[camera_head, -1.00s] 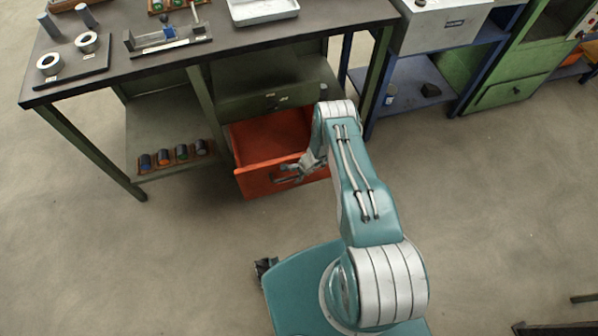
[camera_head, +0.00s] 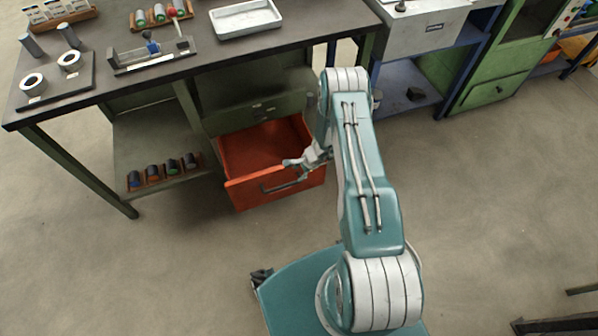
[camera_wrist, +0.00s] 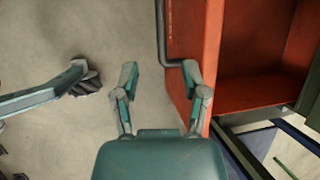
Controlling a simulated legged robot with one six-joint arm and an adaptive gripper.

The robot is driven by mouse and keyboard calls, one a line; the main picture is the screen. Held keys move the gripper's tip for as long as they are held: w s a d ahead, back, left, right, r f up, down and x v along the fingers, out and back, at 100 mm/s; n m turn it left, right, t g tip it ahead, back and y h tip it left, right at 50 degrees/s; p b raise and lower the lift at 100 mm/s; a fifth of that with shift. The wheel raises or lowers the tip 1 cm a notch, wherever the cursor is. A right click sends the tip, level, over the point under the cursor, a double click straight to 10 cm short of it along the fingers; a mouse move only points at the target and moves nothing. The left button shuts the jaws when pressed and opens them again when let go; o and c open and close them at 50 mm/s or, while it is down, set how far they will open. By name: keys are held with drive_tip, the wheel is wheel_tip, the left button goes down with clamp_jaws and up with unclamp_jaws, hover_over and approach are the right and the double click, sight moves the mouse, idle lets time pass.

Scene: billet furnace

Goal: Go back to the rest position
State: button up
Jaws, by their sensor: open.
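The orange drawer (camera_head: 246,191) stands pulled open under the dark workbench, and its inside looks empty. It also shows in the wrist view (camera_wrist: 186,25) at the upper right. Its dark bar handle (camera_head: 281,182) is on the front panel; the handle also shows in the wrist view (camera_wrist: 160,35). My gripper (camera_head: 304,164) is open and empty at the right part of the drawer front. In the wrist view my gripper (camera_wrist: 160,77) has its fingers spread, with the right finger close to the handle's end. I cannot tell whether they touch.
The workbench top (camera_head: 120,97) holds a white tray (camera_head: 245,19), a fixture (camera_head: 150,55) and rings on a plate (camera_head: 50,82). Several coloured cylinders (camera_head: 162,172) sit on the lower shelf. A blue-framed stand (camera_head: 425,75) is at the right.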

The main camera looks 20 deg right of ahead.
idle(0.3)
drive_tip(key=w+a+r+n, duration=0.1)
drive_tip(key=w+r+n, duration=0.15)
drive_tip(key=r, duration=0.65)
drive_tip(key=w+a+r+n, duration=0.1)
drive_tip(key=w+r+n, duration=0.15)
drive_tip(key=r, duration=0.75)
drive_tip(key=s+a+r+n, duration=0.2)
drive_tip(key=r, duration=0.8)
drive_tip(key=s+a+r+n, duration=0.2)
drive_tip(key=r, duration=0.7)
drive_tip(key=s+a+r+n+t+h, duration=0.2)
drive_tip(key=s+r+n, duration=0.3)
drive_tip(key=s+r, duration=0.7)
drive_tip(key=s+d+r+n+h, duration=0.1)
drive_tip(key=s+r, duration=0.3)
drive_tip(key=s, duration=0.3)
drive_tip(key=s+r+n+t+h, duration=0.1)
drive_tip(key=s+r+n, duration=0.1)
drive_tip(key=s+r, duration=0.2)
drive_tip(key=s, duration=0.3)
drive_tip(key=shift+s+d+n+h, duration=0.3)
drive_tip(key=shift+d, duration=0.1)
